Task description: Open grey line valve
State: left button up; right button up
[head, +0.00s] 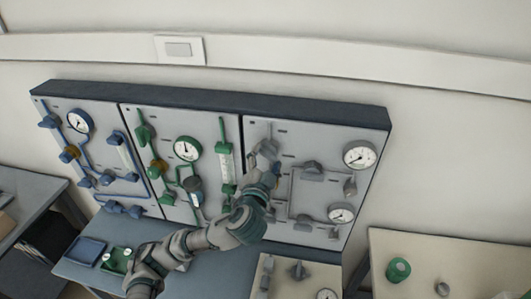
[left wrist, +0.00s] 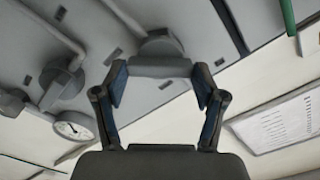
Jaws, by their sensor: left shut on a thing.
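The grey line panel (head: 318,140) is the right-hand section of the wall board. A grey valve handle (head: 266,147) sits at its upper left. My left gripper (head: 270,168) reaches up to it from below and partly hides it. In the left wrist view the two fingers of my left gripper (left wrist: 160,80) are shut on opposite ends of the grey handle (left wrist: 158,67). The handle lies across between the fingertips, and its round base shows behind it. My right gripper is not in view.
Other grey valves (head: 312,168) and two gauges (head: 360,155) are on the same panel. Green (head: 225,160) and blue (head: 123,155) line sections stand to the left. Tables below hold trays (head: 86,251), loose fittings and a green roll (head: 398,269).

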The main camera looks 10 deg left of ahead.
pick_arm(q)
jog(key=m+p, duration=0.5)
jog(key=shift+f, duration=0.15)
jog(key=shift+f+m+p, duration=0.2)
jog(key=shift+m+p, duration=1.5)
jog(key=shift+m, duration=0.4)
jog(key=o, duration=1.1)
jog(key=shift+w, duration=0.1)
jog(key=shift+o, duration=0.2)
jog(key=shift+w, duration=0.15)
